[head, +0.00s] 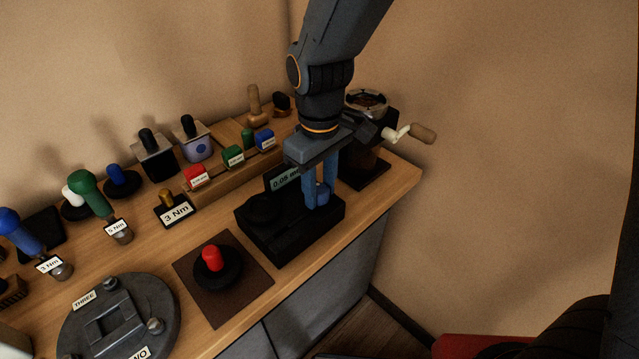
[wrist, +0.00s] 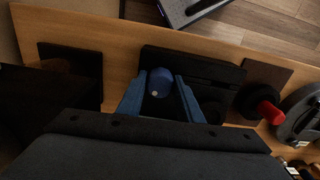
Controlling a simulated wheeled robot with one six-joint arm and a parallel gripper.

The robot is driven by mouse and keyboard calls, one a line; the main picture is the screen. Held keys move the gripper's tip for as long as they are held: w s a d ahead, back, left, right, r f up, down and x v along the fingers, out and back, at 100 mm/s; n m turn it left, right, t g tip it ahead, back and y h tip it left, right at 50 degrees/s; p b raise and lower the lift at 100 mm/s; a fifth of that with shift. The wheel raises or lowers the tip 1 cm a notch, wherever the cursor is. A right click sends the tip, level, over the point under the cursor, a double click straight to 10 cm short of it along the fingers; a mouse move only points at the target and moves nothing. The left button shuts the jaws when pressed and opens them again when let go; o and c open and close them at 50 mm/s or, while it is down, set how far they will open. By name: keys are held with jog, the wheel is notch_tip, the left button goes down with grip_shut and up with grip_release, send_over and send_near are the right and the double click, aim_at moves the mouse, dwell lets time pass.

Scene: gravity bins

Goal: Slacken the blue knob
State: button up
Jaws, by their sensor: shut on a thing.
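The blue knob (wrist: 157,77), with a pale dot on its face, sits on a black device (head: 284,238) near the bench's right end. Its small display (head: 287,182) reads about 0.05 mm, partly hidden by my gripper. My gripper (head: 320,192) points down at the device, its two blue fingers shut on the knob. The wrist view shows one finger on each side of the knob. In the head view the fingers mostly hide it.
A grinder with a crank handle (head: 423,134) stands just right of my gripper. A red knob (head: 211,258) on a brown mat (head: 248,279) is in front left. Small red, green and blue blocks stand behind. Another blue knob (head: 115,172) sits at the back left.

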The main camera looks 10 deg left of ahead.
aim_at(320, 188)
jog(key=n, duration=0.2)
jog(key=shift+f+n, duration=0.1)
jog(key=shift+n, duration=0.2)
dwell(0.3)
jog(key=o, duration=1.1)
jog(key=shift+d, duration=0.1)
jog(key=shift+o, duration=0.2)
jog(key=shift+r+p, duration=2.35)
jog(key=shift+r, duration=0.2)
